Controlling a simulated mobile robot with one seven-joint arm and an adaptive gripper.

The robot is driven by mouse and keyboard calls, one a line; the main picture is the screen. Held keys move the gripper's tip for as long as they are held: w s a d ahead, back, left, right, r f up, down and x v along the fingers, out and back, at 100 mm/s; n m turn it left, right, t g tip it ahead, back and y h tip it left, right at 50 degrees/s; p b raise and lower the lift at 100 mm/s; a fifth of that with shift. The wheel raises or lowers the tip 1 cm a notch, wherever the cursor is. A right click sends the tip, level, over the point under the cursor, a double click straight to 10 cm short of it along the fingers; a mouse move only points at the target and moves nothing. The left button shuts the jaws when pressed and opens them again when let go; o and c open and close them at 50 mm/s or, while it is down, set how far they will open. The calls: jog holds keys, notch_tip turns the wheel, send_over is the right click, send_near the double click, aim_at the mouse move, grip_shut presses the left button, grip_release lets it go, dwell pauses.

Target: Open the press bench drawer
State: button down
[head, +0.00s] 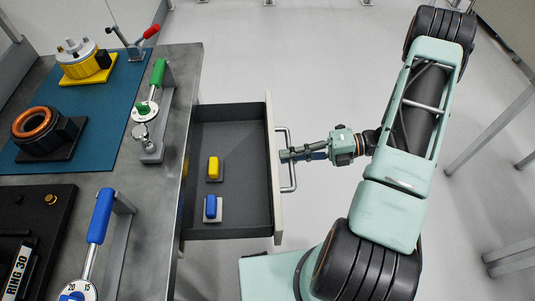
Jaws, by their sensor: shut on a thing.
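The press bench drawer (227,128) stands pulled out from the right side of the bench, its dark interior open to view. Its pale front panel (273,180) carries a grey bar handle (289,182). My gripper (290,155) is shut on the handle, with its fingers at the bar's middle. The drawer's back end is hidden under the bench top.
Floor (300,60) beyond the drawer is clear. Table legs stand at the right.

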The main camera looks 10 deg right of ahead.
jog(key=shift+f+v, duration=0.15)
jog(key=shift+v, duration=0.6)
jog(key=shift+f+v, duration=0.15)
jog(key=shift+v, duration=0.6)
jog(key=shift+d, duration=0.1)
jog(key=c, duration=2)
grip_release()
jog(key=v, duration=1.2)
jog(key=shift+s, duration=0.15)
